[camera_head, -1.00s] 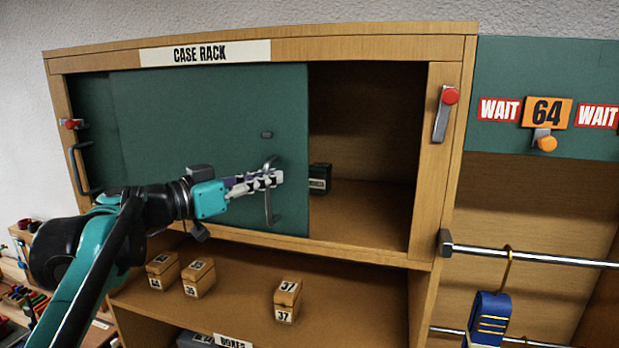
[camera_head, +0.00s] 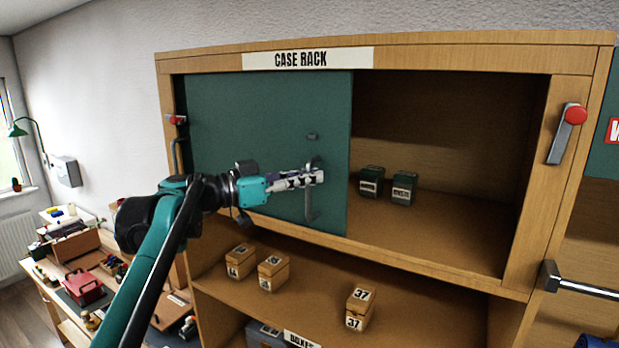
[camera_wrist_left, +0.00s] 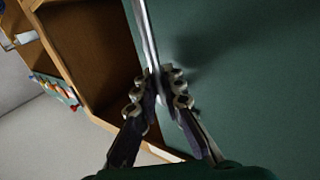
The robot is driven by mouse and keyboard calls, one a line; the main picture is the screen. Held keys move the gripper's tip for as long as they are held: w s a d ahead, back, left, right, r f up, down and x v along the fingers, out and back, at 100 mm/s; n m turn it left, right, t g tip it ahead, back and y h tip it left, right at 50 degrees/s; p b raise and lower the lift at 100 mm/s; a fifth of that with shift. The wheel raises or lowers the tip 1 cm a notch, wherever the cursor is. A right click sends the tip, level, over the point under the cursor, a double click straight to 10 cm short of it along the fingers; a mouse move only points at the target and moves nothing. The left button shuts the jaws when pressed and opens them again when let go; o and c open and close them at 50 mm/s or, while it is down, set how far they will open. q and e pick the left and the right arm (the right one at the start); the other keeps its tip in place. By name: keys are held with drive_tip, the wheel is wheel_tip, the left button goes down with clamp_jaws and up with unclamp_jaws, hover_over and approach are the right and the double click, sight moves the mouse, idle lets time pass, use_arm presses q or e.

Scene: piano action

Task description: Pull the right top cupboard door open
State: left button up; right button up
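The right top cupboard door (camera_head: 262,125) is a green sliding panel of the case rack. It stands over the left part of the upper compartment, and the right part is open. Its grey bar handle (camera_head: 312,207) is near its right edge. My left gripper (camera_head: 318,177) is at the handle. In the left wrist view its fingers (camera_wrist_left: 160,90) are closed around the handle bar (camera_wrist_left: 147,35), beside the green door face (camera_wrist_left: 245,70). The other top door is almost wholly hidden behind this one. My right gripper is out of view.
Two dark green boxes (camera_head: 371,182) (camera_head: 404,188) stand inside the open compartment. Several wooden number boxes (camera_head: 360,307) stand on the shelf below. Red-tipped latches (camera_head: 567,133) (camera_head: 176,120) sit on both side posts. A rail (camera_head: 585,288) sticks out at the right.

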use_arm(q)
drive_tip(key=o, duration=0.3)
drive_tip(key=shift+d, duration=0.15)
drive_tip(key=v, duration=1.2)
